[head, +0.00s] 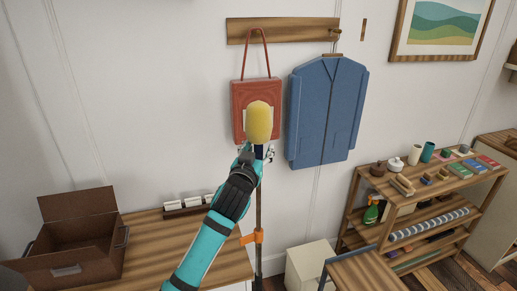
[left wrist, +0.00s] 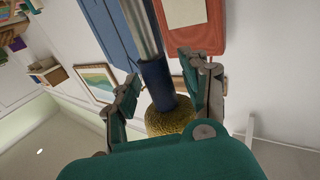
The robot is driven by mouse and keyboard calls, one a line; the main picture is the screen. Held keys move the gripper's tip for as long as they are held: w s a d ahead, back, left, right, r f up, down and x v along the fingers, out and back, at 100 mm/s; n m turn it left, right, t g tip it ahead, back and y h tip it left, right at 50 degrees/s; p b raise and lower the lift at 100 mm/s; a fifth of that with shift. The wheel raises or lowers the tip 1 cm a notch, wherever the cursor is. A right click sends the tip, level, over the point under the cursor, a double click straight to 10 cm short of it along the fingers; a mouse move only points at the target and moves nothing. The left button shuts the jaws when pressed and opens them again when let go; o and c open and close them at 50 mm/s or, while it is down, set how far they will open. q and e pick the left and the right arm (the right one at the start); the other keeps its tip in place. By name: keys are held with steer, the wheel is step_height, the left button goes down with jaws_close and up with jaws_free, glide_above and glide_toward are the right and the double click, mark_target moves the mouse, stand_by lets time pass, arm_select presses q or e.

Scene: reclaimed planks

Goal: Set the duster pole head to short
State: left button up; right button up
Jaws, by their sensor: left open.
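The duster pole stands upright in the middle of the head view, with its yellow head (head: 259,120) at the top and its dark shaft (head: 259,205) below. In the left wrist view the yellow head (left wrist: 171,121), a dark blue collar (left wrist: 158,85) and a silver tube (left wrist: 141,35) show. My left gripper (head: 258,152) is just below the yellow head in the head view. In the wrist view my left gripper (left wrist: 160,70) is open, its fingers on either side of the collar. I cannot tell whether they touch it. My right gripper is not in view.
An orange clip (head: 252,238) sits lower on the pole. A red bag (head: 238,98) and blue jacket (head: 327,112) hang behind. A brown box (head: 75,245) stands on the wooden counter (head: 150,240) at left; a loaded shelf (head: 420,190) stands at right.

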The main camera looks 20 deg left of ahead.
arm_select(q)
steer(key=shift+c, duration=0.2)
jaws_close()
stand_by(0.6)
